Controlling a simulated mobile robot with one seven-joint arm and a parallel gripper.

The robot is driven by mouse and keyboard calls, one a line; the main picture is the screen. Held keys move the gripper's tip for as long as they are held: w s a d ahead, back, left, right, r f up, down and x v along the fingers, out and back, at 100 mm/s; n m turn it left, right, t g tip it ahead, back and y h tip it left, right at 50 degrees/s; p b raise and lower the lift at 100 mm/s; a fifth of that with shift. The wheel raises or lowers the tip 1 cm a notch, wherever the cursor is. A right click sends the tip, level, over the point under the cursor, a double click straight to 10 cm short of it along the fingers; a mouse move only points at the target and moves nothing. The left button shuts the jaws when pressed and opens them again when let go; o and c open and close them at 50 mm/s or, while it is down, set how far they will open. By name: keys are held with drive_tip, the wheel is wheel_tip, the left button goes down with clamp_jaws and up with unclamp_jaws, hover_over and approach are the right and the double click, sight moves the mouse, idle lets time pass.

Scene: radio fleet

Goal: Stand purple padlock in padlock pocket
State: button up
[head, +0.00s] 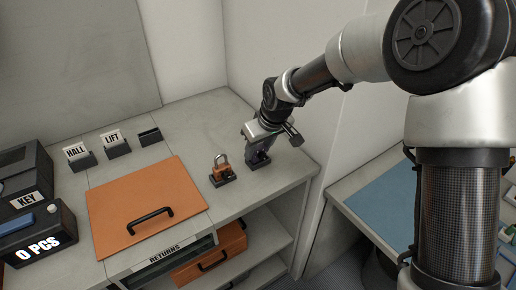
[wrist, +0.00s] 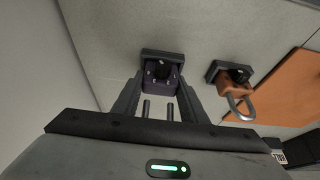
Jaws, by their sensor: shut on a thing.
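My gripper (head: 258,144) points down over the counter at the right and is shut on the purple padlock. In the wrist view the dark purple padlock body (wrist: 158,88) sits between the fingertips (wrist: 159,98), its two grey shackle legs pointing back toward the palm. A black padlock pocket (wrist: 161,54) is right at the body's far end; the two overlap in the picture. I cannot tell how deep the body sits in it. The pocket also shows under my gripper in the head view (head: 259,162).
An orange padlock (head: 221,169) stands in a neighbouring black pocket (head: 223,181), close left of my gripper. An orange panel with a black handle (head: 150,213) lies further left. HALL (head: 77,151) and LIFT (head: 112,138) tags stand behind it. Bare counter lies behind my gripper.

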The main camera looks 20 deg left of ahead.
drive_tip(key=shift+f, duration=0.15)
drive_tip(key=o, duration=1.4)
drive_tip(key=p+v, duration=0.1)
drive_tip(key=v, duration=1.6)
drive_tip(key=shift+r, duration=0.25)
